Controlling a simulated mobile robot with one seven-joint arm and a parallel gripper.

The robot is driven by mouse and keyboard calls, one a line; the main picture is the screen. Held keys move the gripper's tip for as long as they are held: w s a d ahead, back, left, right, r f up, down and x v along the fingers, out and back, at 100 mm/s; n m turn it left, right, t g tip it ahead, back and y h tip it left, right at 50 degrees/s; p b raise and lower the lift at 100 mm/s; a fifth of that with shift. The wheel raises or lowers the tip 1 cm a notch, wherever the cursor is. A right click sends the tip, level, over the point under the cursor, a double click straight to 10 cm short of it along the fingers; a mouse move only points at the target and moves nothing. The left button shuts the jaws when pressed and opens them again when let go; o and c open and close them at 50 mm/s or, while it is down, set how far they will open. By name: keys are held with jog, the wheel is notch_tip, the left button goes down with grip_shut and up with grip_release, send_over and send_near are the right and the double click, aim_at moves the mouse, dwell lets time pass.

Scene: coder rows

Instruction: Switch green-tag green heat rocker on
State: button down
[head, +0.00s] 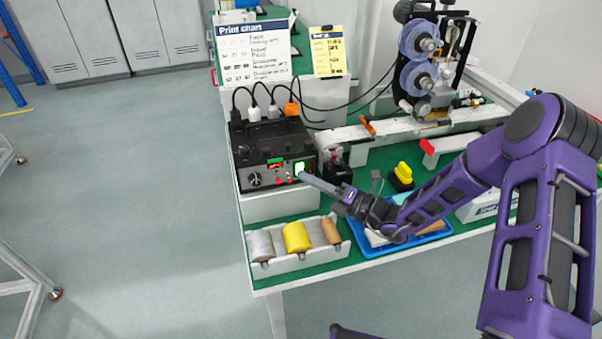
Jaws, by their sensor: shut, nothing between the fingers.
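A black control box (258,150) stands on a white block at the table's left end. On its front, at the right, is a rocker (299,168) showing bright whitish green, as if lit. A green tag (275,161) sits on the front's upper edge, left of the rocker, above a small red display. My gripper (304,177) is shut and empty. Its tips are right at the rocker's lower edge; I cannot tell whether they touch it.
A white tray (262,268) with several spools lies in front of the box. A blue tray (395,247) lies under my arm. A black bottle-like item (336,172) and a yellow-topped stamp (403,175) stand to the right. Cables rise behind the box.

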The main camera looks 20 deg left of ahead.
jog(key=shift+s, duration=0.1)
jog(key=shift+s+d+r+p, duration=0.1)
jog(key=shift+s+d+p, duration=0.35)
jog(key=shift+s, duration=0.1)
jog(key=s, duration=0.1)
jog(key=s+d+p, duration=0.2)
jog(key=s, duration=0.1)
jog(key=shift+s+d+r, duration=0.1)
jog(key=shift+d+r, duration=0.15)
jog(key=shift+r, duration=0.15)
dwell(0.5)
